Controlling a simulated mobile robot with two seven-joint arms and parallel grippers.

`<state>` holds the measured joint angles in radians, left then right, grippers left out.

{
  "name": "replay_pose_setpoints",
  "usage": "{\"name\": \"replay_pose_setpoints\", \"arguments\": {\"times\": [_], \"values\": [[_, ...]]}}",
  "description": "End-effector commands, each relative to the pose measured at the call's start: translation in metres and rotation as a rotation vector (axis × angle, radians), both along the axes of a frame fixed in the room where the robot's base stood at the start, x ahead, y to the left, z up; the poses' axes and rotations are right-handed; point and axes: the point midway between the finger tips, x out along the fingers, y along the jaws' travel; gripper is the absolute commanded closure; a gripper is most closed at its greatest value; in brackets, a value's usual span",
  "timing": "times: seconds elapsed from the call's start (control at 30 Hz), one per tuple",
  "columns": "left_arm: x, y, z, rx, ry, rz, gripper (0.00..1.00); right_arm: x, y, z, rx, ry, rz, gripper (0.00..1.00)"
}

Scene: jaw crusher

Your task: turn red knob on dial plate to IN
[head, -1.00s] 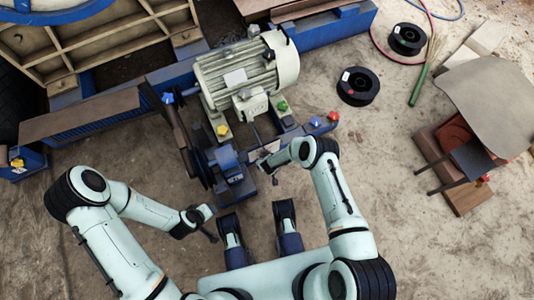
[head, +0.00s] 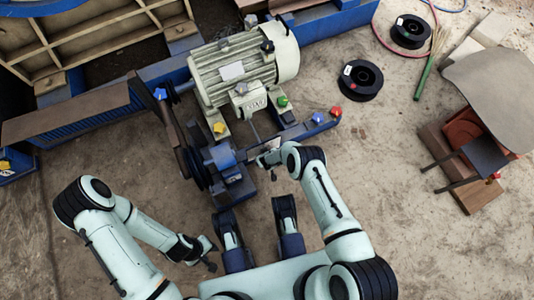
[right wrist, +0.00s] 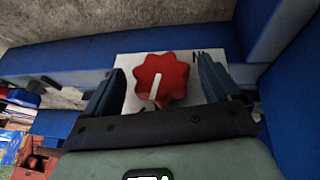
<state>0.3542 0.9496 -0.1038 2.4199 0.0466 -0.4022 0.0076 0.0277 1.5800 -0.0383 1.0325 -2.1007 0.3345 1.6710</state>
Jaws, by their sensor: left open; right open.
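The red knob (right wrist: 161,78) shows in the right wrist view, lobed, with a white pointer line running down and slightly left. It sits on a white dial plate (right wrist: 128,66); dark lettering, partly visible, is near the plate's upper right. My right gripper (right wrist: 160,65) is open, one finger on each side of the knob; whether they touch it I cannot tell. In the head view my right gripper (head: 266,160) is at the blue frame's front, where the knob cannot be made out. My left gripper (head: 209,255) is open and empty, low over the ground, away from the machine.
A grey motor (head: 240,70) stands on the blue frame (head: 300,130). Other knobs are yellow (head: 218,127), green (head: 282,101) and red at the frame's right end (head: 335,111).

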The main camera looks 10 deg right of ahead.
Motion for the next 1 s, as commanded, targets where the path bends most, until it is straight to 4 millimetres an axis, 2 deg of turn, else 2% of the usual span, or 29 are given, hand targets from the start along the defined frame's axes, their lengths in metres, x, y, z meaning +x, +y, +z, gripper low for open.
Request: {"name": "replay_pose_setpoints", "arguments": {"times": [0.2, 0.23, 0.3, 0.4, 0.63, 0.73, 0.9, 1.0], "values": [[0.0, 0.0, 0.0, 0.0, 0.001, 0.0, 0.57, 0.0, 0.0, 0.0, 0.0, 0.0, 0.0, 0.1], [0.0, 0.0, 0.0, 0.0, 0.001, 0.0, 0.57, 0.0, 0.0, 0.0, 0.0, 0.0, 0.0, 0.16], [0.0, 0.0, 0.0, 0.0, 0.001, 0.0, 0.57, 0.0, 0.0, 0.0, 0.0, 0.0, 0.0, 0.39], [0.0, 0.0, 0.0, 0.0, 0.0, -0.001, 0.57, 0.0, 0.0, 0.0, 0.0, 0.0, 0.0, 0.66], [0.004, -0.001, 0.002, 0.001, -0.013, -0.002, 0.57, -0.001, 0.003, -0.001, -0.055, -0.012, 0.003, 0.66], [0.007, -0.001, 0.003, 0.001, -0.024, -0.004, 0.57, -0.001, 0.006, -0.002, -0.156, -0.032, 0.007, 0.66], [-0.003, 0.0, -0.001, -0.001, 0.009, 0.001, 0.57, -0.001, 0.008, -0.004, -0.374, -0.077, 0.006, 0.66], [-0.003, 0.0, -0.001, -0.001, 0.009, 0.001, 0.57, -0.001, 0.007, -0.004, -0.438, -0.089, 0.003, 0.66]]}}
